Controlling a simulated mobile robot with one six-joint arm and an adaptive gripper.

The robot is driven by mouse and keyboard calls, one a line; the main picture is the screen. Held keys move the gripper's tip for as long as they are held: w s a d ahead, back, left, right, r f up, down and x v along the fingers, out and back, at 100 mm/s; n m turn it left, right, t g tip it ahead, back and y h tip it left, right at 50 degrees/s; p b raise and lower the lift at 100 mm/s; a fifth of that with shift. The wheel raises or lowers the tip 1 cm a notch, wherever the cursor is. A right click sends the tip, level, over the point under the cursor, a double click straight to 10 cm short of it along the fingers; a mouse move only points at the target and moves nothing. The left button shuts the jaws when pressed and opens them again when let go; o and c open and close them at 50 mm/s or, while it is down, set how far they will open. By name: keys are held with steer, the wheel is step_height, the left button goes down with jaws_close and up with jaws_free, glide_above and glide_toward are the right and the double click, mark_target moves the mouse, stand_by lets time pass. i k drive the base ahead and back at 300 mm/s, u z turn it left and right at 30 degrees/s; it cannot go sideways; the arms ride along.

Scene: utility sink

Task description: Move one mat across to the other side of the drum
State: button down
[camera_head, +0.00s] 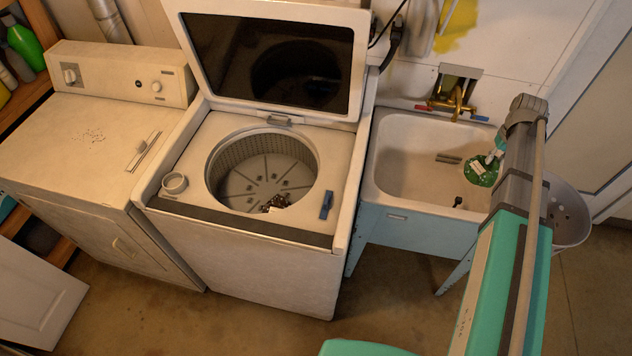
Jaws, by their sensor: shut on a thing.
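The round metal drum (240,185) of the open top-loading washer is at the middle left, with perforated walls and a ribbed floor. A small dark, crumpled thing (277,203) lies at the drum's near right; I cannot tell whether it is a mat. My gripper (492,160) is far to the right of the drum, over the right part of the sink. It is small in view and partly hidden by my arm. It is shut on a green, roundish, pale-marked thing (480,174). I cannot tell whether this is a mat.
The washer's dark-windowed lid (270,60) stands raised behind the drum. A white sink basin (410,165) with a brass faucet (452,98) is to its right. A blue object (326,205) and a white cup-like part (174,183) sit on the washer top. A dryer (90,140) stands left.

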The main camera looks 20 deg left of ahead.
mark_target(258, 175)
steer(key=u, duration=0.6)
steer(key=i, duration=0.1)
steer(key=z, duration=1.75)
steer(key=k, duration=1)
steer(key=z, duration=1.35)
steer(key=i, duration=0.1)
steer(key=u, duration=3)
